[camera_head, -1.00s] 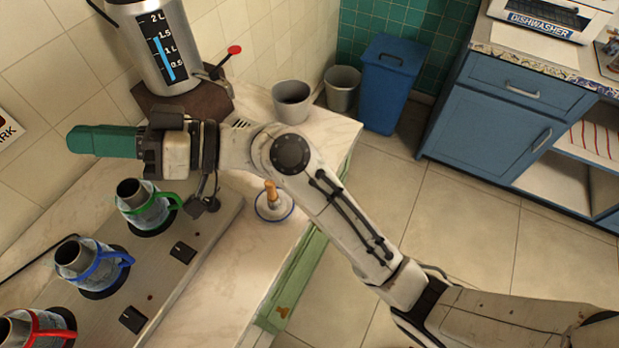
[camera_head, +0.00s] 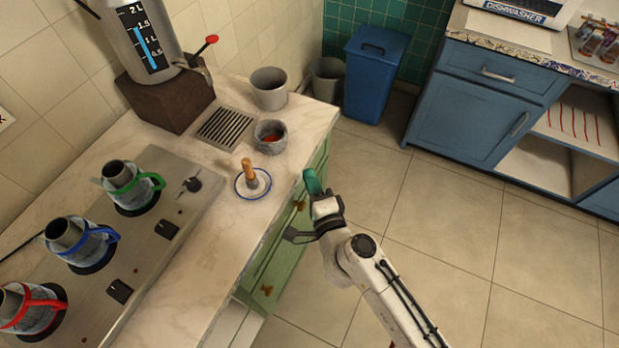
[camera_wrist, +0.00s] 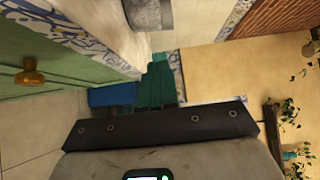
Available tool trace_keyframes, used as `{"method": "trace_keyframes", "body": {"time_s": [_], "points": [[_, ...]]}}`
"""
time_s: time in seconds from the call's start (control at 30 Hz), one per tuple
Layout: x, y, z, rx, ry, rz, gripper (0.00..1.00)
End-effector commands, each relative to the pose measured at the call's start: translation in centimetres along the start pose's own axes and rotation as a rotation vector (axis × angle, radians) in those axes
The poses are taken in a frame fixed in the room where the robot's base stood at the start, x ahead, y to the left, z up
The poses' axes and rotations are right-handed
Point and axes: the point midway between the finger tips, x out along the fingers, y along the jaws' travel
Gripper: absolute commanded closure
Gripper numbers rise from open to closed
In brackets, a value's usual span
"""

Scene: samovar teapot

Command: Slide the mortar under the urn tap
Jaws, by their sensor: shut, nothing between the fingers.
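The mortar (camera_head: 270,139) is a small grey stone bowl with something red inside. It stands on the counter near its right edge, right of the metal drip grate (camera_head: 225,128). The metal urn (camera_head: 138,40) stands on a dark brown block, with a red-handled tap lever (camera_head: 209,41) at its right side. The tap's outlet is hard to make out. My gripper (camera_head: 313,182) has teal fingers, shut and empty, just off the counter's right edge, apart from the mortar. The shut fingers also show in the wrist view (camera_wrist: 158,85); a grey stone-like thing at the top there may be the mortar.
A pestle with a wooden handle (camera_head: 248,170) stands on a blue-rimmed saucer (camera_head: 265,190) in front of the mortar. A grey cup (camera_head: 269,90) stands behind it. Several jugs with coloured handles stand on the hob (camera_head: 150,235). Open floor lies right of the counter.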

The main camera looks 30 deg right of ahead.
Motion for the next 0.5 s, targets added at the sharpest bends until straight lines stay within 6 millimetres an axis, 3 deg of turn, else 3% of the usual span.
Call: {"method": "trace_keyframes", "body": {"time_s": [0.37,0.5], "points": [[7.5,-0.2,0.1,0.000,-0.002,-0.003,1.00],[8.8,0.1,1.8,0.001,-0.004,-0.003,1.00]]}}
